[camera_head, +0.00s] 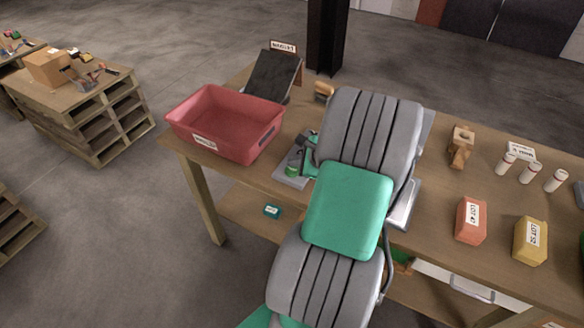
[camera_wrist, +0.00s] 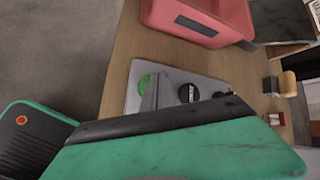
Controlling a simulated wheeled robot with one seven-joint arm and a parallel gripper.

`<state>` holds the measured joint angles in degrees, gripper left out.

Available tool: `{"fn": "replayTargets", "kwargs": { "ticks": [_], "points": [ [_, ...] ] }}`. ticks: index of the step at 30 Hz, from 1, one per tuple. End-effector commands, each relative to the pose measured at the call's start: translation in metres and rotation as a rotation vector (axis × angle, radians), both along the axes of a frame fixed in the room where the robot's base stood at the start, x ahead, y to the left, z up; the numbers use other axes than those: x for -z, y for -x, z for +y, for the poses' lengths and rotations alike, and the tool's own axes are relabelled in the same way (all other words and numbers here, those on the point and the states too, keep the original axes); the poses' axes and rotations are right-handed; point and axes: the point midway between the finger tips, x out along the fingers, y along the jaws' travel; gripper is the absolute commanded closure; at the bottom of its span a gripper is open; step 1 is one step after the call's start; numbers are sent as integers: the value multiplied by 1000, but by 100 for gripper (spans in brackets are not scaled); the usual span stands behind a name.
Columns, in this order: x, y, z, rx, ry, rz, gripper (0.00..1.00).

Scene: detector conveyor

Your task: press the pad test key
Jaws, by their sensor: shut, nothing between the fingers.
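A light grey plate (camera_head: 291,181) lies on the wooden table below the red bin, left of my arm. It carries a round green key (camera_head: 293,169), which also shows in the wrist view (camera_wrist: 143,84). A round dark key (camera_wrist: 189,93) sits right of the green one in the wrist view. I cannot read which is the pad test key. My gripper (camera_wrist: 152,98) is shut and empty, its grey tip overlapping the green key's edge in the wrist view. I cannot tell whether it touches. In the head view my arm hides much of the plate's right side.
A red bin (camera_head: 229,140) stands just behind the plate, with a dark sloped panel (camera_head: 272,77) beyond it. Right of my arm are a wooden piece (camera_head: 461,147), several white cylinders (camera_head: 530,172), a red block (camera_head: 470,220) and a yellow block (camera_head: 530,241).

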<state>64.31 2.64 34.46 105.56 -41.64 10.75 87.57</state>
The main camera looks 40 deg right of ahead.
Motion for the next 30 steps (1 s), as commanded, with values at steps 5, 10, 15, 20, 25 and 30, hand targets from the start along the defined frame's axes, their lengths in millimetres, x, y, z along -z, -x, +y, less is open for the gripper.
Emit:
{"fn": "replayTargets", "kwargs": {
  "ticks": [5,10,15,20,25,30],
  "points": [
    [0,0,0,0,0,0,100],
    [-15,0,0,0,0,0,100],
    [-33,0,0,0,0,0,100],
    [-49,0,0,0,0,0,100],
    [-50,0,0,-1,0,1,100],
    [-49,0,0,0,0,0,100]
  ]
}}
